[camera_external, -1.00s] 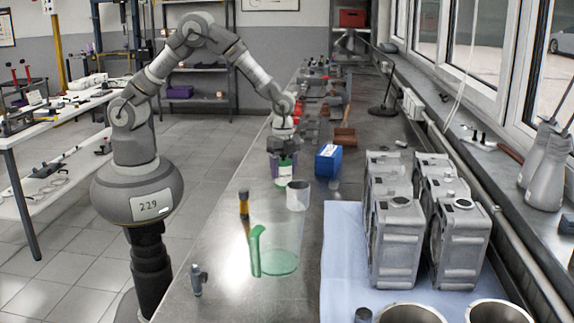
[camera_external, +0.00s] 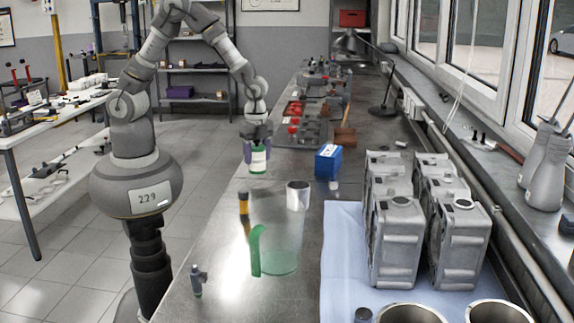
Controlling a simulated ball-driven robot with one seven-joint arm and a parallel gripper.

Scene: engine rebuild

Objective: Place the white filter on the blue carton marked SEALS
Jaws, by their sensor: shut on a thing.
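My gripper (camera_external: 257,148) is shut on a green can with a white label (camera_external: 258,160) and holds it upright, near the left edge of the bench. A white cylinder (camera_external: 298,196), which looks like the white filter, stands on the bench to the right of and nearer than my gripper, apart from it. The blue carton (camera_external: 325,166) stands on the bench farther right, behind the white cylinder. Its top shows and nothing rests on it. Its marking is too small to read.
A clear green-handled jug (camera_external: 278,262) and an amber bottle (camera_external: 243,204) stand near the white cylinder. Grey engine blocks (camera_external: 400,238) stand on a blue cloth (camera_external: 342,240) at the right. Trays of parts (camera_external: 300,132) lie behind my gripper.

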